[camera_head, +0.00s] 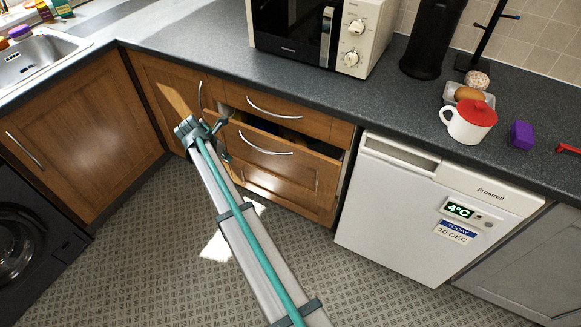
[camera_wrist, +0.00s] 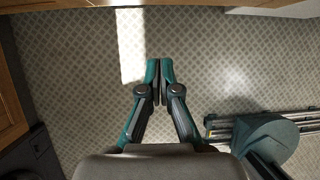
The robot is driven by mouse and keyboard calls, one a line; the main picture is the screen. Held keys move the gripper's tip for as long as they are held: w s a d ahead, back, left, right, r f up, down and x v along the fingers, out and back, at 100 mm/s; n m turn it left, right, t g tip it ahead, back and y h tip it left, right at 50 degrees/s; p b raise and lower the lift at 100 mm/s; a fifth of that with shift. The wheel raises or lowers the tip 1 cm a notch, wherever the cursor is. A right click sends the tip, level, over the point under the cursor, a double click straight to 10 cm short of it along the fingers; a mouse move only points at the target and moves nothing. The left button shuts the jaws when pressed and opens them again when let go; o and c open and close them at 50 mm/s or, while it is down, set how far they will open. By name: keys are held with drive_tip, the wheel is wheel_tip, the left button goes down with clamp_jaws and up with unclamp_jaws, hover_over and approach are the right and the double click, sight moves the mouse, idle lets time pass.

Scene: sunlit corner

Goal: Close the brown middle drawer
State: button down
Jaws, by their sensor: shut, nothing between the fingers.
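The brown middle drawer (camera_head: 285,165) is part open in the head view. Its front stands out from the cabinet, with a dark gap above it and a curved metal handle (camera_head: 265,150) on it. The brown top drawer (camera_head: 300,114) above it looks shut. My gripper (camera_head: 225,156) is at the left end of the middle drawer's front; whether it touches the drawer I cannot tell. In the wrist view my gripper (camera_wrist: 160,66) is shut and empty, its fingertips together over the floor. My arm hides part of the drawer's left side and the lower cabinet.
A white Frostrell appliance (camera_head: 400,210) stands right of the drawers. A brown corner cabinet (camera_head: 80,150) is at the left, beside a dark washing machine (camera_head: 20,230). The worktop (camera_head: 330,95) holds a microwave (camera_head: 295,35) and a red-lidded mug (camera_head: 468,122). Patterned floor (camera_head: 130,260) is clear.

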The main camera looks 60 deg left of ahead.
drive_tip(key=w+d+f+t+b, duration=0.3)
drive_tip(key=w+d+f+b, duration=0.15)
drive_tip(key=d+f, duration=0.4)
drive_tip(key=t+y+b, duration=0.6)
drive_tip(key=t+y, duration=0.1)
drive_tip(key=y, duration=0.1)
approach(298, 154)
drive_tip(key=b+x, duration=0.1)
drive_tip(key=x, duration=0.6)
drive_tip(key=shift+w+f, duration=0.15)
drive_tip(key=shift+a, duration=0.1)
